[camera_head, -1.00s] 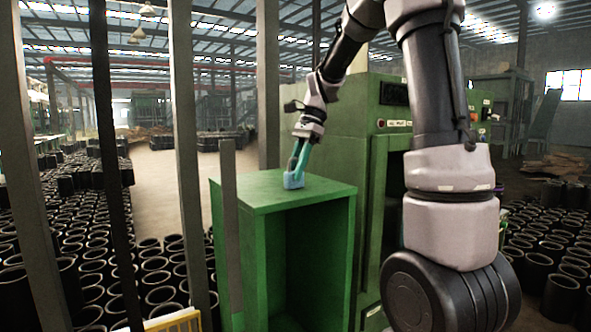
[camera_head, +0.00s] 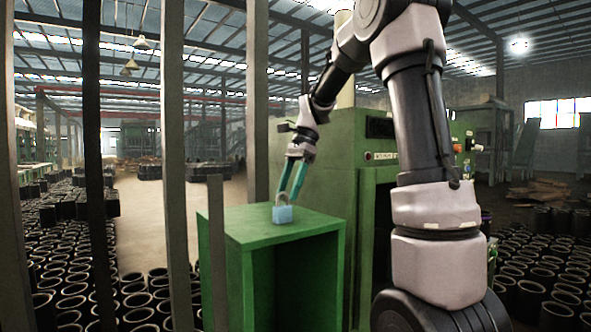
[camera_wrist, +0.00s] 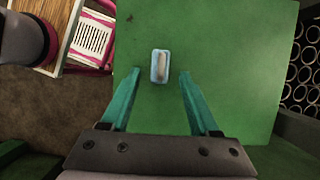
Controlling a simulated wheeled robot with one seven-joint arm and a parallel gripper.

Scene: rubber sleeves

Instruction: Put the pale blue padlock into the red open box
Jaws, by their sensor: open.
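The pale blue padlock (camera_head: 283,214) stands on top of a green cabinet (camera_head: 235,222), with its grey shackle up. In the wrist view the padlock (camera_wrist: 160,66) lies between and slightly beyond the tips of two teal fingers. My gripper (camera_head: 290,196) is open, just above and behind the padlock in the head view. The wrist view shows the gripper (camera_wrist: 160,78) with clear gaps on both sides of the padlock. No red open box is clear in the head view. A pink-edged item with a white slatted panel (camera_wrist: 93,38) shows in the wrist view; I cannot tell if it is the box.
Grey posts (camera_head: 176,150) stand left of the cabinet. A taller green machine (camera_head: 375,150) stands behind it, near my arm. Many black rubber sleeves (camera_head: 70,290) cover the floor on both sides. A wooden surface (camera_wrist: 45,15) shows at the wrist view's upper left.

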